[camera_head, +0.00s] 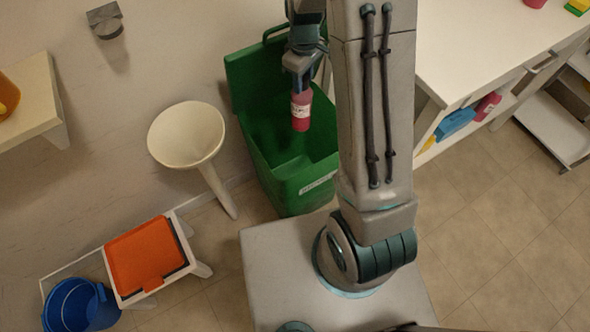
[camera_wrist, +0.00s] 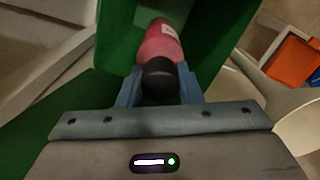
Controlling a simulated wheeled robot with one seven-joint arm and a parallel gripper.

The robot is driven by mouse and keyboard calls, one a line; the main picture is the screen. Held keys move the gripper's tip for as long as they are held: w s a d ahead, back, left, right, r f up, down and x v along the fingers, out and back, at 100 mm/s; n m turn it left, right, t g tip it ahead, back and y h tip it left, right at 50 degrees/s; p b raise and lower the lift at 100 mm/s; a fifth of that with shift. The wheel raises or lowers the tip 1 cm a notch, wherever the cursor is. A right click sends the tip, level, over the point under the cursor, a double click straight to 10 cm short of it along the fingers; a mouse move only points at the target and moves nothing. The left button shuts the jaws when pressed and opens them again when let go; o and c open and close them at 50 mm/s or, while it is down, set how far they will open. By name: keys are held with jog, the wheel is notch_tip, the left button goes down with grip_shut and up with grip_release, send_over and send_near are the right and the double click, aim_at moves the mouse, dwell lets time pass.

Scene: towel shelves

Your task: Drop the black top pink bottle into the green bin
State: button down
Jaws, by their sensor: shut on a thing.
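The pink bottle (camera_head: 301,110) with a white label is held by my gripper (camera_head: 297,68) over the open green bin (camera_head: 305,180). In the head view its pink body hangs down and its top is hidden by the gripper. In the wrist view the bottle's black top (camera_wrist: 160,80) sits between the two fingers of my gripper (camera_wrist: 158,88), and the pink body (camera_wrist: 160,42) points away toward the bin's inside. The green bin's walls (camera_wrist: 115,40) surround the bottle in the wrist view. I cannot tell how far the bottle is above the bin's floor.
A white round stand (camera_head: 187,135) is left of the bin. A white counter (camera_head: 490,40) with shelves stands at the right, holding a blue item (camera_head: 456,124) and a pink item (camera_head: 487,106).

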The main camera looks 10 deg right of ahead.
aim_at(302, 95)
jog(key=shift+a+f+b, duration=0.1)
jog(key=shift+f+b, duration=2.25)
jog(key=shift+f, duration=0.85)
jog(key=c, duration=0.9)
grip_release()
jog(key=shift+c, duration=0.2)
jog(key=shift+r, duration=0.15)
notch_tip(302, 95, up, 6)
jog(key=shift+r+p, duration=0.1)
jog(key=shift+p, duration=0.85)
jog(key=shift+r, duration=0.55)
